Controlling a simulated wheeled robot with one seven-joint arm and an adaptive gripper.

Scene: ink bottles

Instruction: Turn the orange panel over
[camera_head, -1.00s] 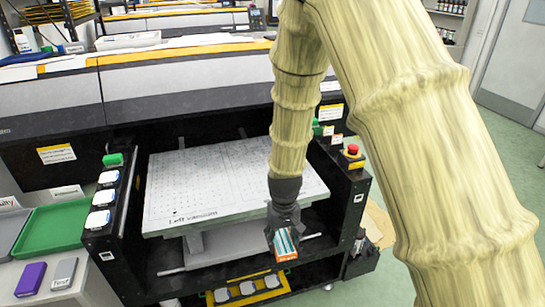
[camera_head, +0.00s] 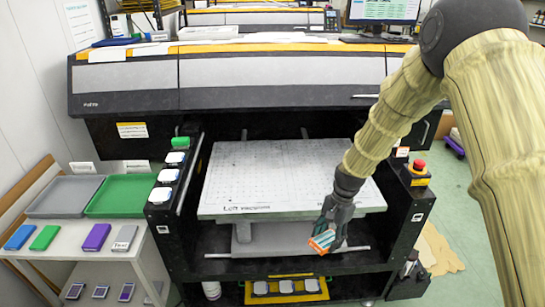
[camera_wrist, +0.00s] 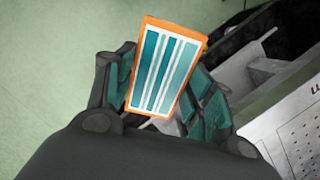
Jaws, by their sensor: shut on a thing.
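The orange panel (camera_head: 322,240) is held in my gripper (camera_head: 332,226), in front of the near edge of the printer's flat bed. In the wrist view the panel (camera_wrist: 162,68) shows a face with an orange rim and teal and white stripes. The fingers of my gripper (camera_wrist: 165,95) are shut on its two long sides. The panel hangs tilted in the air, apart from the bed. Its other face is hidden.
The printer bed (camera_head: 280,170) is flat and clear. On the left, a white table (camera_head: 130,240) holds a grey tray (camera_head: 62,196), a green tray (camera_head: 120,196) and several coloured panels. A red stop button (camera_head: 420,165) sits on the printer's right side.

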